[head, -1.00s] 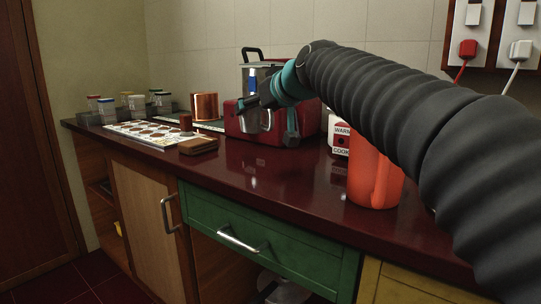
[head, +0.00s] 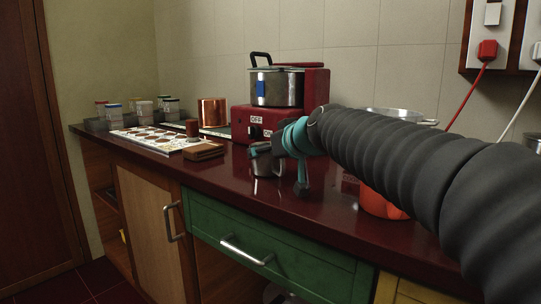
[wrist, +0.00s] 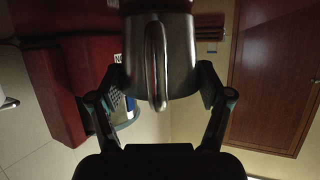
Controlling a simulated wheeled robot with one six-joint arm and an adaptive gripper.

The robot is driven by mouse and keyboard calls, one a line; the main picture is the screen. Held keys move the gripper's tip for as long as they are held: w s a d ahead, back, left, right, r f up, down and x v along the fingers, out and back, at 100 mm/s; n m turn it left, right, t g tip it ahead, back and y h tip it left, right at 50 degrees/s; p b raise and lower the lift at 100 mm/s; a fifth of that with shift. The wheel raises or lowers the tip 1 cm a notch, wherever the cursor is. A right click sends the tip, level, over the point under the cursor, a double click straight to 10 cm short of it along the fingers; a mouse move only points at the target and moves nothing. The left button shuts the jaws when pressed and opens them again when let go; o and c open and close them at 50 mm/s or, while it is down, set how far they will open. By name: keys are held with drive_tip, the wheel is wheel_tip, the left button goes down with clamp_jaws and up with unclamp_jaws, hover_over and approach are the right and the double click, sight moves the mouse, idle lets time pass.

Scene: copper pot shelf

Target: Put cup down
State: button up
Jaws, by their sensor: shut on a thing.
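A metal cup (head: 268,163) is held by my gripper (head: 272,150) in front of the red stove, low over the dark red counter (head: 235,178). It looks upright in the head view. Whether its base touches the counter I cannot tell. In the wrist view the cup (wrist: 183,60) fills the top middle, with its handle (wrist: 155,65) facing the camera. My gripper's two fingers (wrist: 160,85) close on the cup from both sides. In the head view the gripper hides part of the cup.
A lidded pot (head: 277,90) stands on the red stove (head: 240,124) behind. An orange jug (head: 378,204) is partly hidden under my arm. A brown wooden block (head: 203,151), a patterned board (head: 150,139) and a copper pot (head: 212,112) are to the left. The counter's front edge is close.

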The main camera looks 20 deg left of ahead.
drive_tip(key=shift+f, duration=0.2)
drive_tip(key=o, duration=1.2)
drive_tip(key=shift+o, duration=0.2)
drive_tip(key=shift+r, duration=0.15)
drive_tip(key=v, duration=1.2)
drive_tip(key=shift+b, duration=0.45)
drive_tip(key=shift+d, duration=0.15)
